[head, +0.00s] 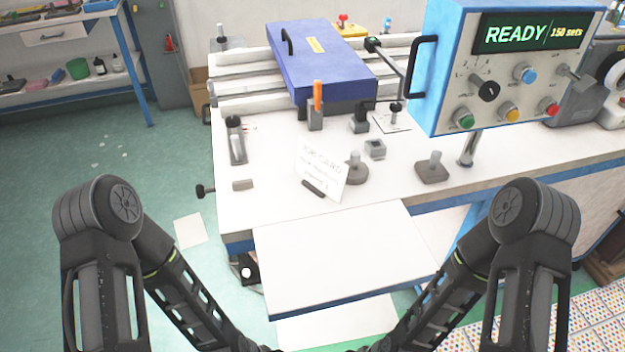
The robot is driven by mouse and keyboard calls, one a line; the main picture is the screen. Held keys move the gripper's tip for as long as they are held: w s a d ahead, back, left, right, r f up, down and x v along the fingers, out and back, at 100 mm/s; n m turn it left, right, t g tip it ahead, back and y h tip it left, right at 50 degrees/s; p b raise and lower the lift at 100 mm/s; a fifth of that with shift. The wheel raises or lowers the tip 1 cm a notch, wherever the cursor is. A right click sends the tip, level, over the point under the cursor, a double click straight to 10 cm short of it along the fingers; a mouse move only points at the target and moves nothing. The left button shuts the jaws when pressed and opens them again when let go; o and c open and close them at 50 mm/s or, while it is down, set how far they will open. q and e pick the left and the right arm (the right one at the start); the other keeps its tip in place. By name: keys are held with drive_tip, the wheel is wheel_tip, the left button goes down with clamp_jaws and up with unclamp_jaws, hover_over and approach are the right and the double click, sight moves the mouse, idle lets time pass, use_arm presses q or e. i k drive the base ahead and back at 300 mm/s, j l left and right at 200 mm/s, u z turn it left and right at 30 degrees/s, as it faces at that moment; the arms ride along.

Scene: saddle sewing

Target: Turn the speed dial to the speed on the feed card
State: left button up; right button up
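A blue and grey control box (470,60) stands at the upper right on a post. Its front carries a black round dial (488,91) with a small light mark; the setting it points to is too small to read. The box's screen (530,33) shows "READY" and what looks like "150 sets". A white card (322,172) headed "JOB CARD" stands tilted in a dark holder on the white table; its smaller lines are not legible. No separate feed card can be made out. Both my arms reach down past the bottom edge, and neither gripper is in view.
Green (465,120), yellow (509,111), red (549,106) and blue (525,74) buttons surround the dial. A black handle (421,66) sticks out at the box's left. A blue cover (318,62) and small fixtures occupy the table's back. The white front panel (345,260) is bare.

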sight(488, 91)
drive_tip(key=l+u, duration=0.35)
drive_tip(key=l, duration=0.55)
drive_tip(key=l+u, duration=0.15)
drive_tip(key=l, duration=0.35)
drive_tip(key=l+u, duration=0.15)
drive_tip(key=l, duration=0.4)
drive_tip(key=l+u, duration=0.15)
drive_tip(key=l, duration=0.35)
drive_tip(key=k+l+u, duration=0.15)
drive_tip(key=l, duration=0.4)
drive_tip(key=k+l+u, duration=0.15)
drive_tip(key=l, duration=0.35)
drive_tip(key=l+u, duration=0.1)
drive_tip(key=l, duration=0.4)
drive_tip(key=k, duration=0.05)
